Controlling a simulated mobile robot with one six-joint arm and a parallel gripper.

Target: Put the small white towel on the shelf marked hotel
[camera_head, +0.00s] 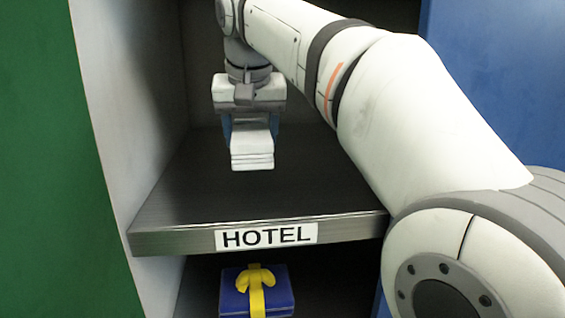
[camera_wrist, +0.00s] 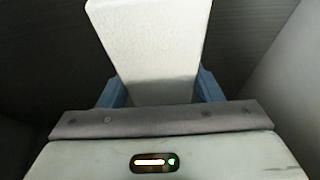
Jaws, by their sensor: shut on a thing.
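A small white folded towel (camera_head: 252,150) is held in my gripper (camera_head: 251,128) inside the shelf bay. My gripper points down and its blue fingers are shut on the towel's sides. In the wrist view the towel (camera_wrist: 148,45) sticks out between the blue fingers (camera_wrist: 160,90). The shelf marked HOTEL (camera_head: 320,192) is a dark board under the towel, with the label (camera_head: 266,236) on its front edge. I cannot tell whether the towel touches the board or hangs just above it.
A pale side wall (camera_head: 125,90) bounds the bay on the left. A blue box with a yellow bow (camera_head: 257,291) sits in the compartment below. Green (camera_head: 40,160) and blue (camera_head: 490,80) panels stand on either side. The shelf board around the towel looks bare.

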